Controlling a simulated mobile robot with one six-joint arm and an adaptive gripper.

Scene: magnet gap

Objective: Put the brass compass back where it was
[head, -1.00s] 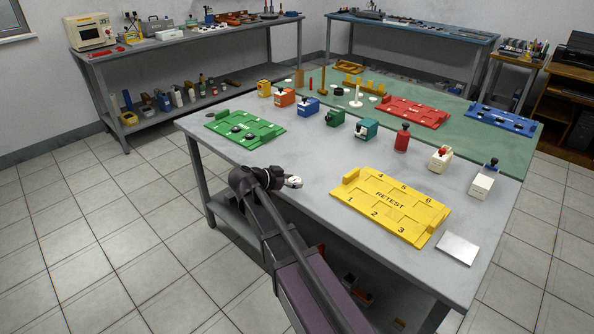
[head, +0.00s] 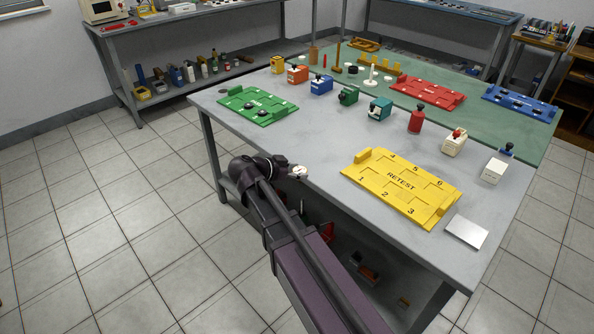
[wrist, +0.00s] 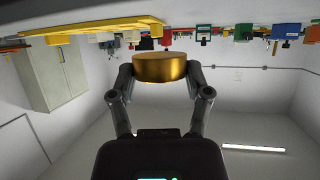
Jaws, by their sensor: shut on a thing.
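My gripper (wrist: 160,84) is shut on the brass compass (wrist: 160,67), a short round gold-coloured cylinder, in the wrist view. Its two fingers press on the compass's opposite sides. In the head view the compass (head: 299,171) shows as a small pale disc at the end of my arm. My gripper is near the front edge of the grey workbench (head: 300,131), between the green tray and the yellow tray; its height above the bench is hard to tell.
A yellow RETEST tray (head: 402,187) with numbered slots lies right of my gripper. A green tray (head: 257,105) with dark round pieces lies at left. Bare bench lies between the trays.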

